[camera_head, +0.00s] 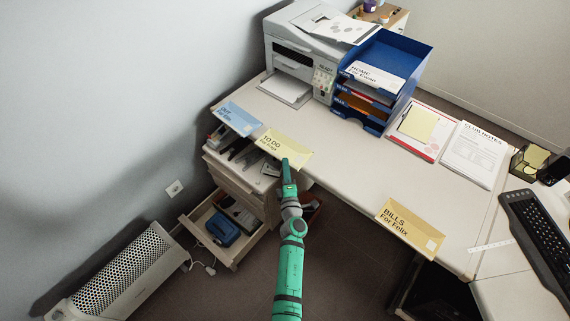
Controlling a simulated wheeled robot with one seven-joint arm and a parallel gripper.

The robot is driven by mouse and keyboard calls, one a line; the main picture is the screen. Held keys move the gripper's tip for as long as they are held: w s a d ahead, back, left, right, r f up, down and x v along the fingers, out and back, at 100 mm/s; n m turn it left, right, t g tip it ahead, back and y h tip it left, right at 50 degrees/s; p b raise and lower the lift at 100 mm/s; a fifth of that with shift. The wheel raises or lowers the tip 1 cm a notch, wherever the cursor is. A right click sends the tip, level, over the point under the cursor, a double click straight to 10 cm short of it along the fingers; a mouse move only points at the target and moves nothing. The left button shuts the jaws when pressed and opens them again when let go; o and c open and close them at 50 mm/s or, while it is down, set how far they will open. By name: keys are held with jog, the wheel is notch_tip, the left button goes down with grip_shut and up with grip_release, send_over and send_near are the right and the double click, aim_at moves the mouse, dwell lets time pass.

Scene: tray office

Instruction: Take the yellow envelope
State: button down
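A pale yellow envelope (285,145) marked "TO DO" lies at the desk's front edge and seems to stick out a little over it. My gripper (286,164) is at the envelope's front edge, overlapping it in the picture. Whether the fingers are open, shut or touching the paper cannot be told from this view. A deeper yellow-tan envelope (408,226) marked "BILLS For Felix" lies farther right, also at the front edge. A light blue envelope (237,117) lies to the left of the "TO DO" one.
A printer (292,58) and a blue letter tray (410,62) stand at the back. A clipboard (405,139), printed notes (474,152) and a keyboard (540,235) are on the right. Below the desk are an open drawer (243,243) and a heater (128,272). The middle desktop is clear.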

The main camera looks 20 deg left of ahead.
jog(key=s+d+r, duration=0.3)
jog(key=s, duration=0.3)
jog(key=s+d+r, duration=0.3)
jog(key=s+r, duration=0.1)
jog(key=s, duration=0.2)
jog(key=shift+s+r, duration=0.25)
jog(key=shift+s, duration=0.15)
dwell(0.8)
jog(key=shift+d, duration=0.1)
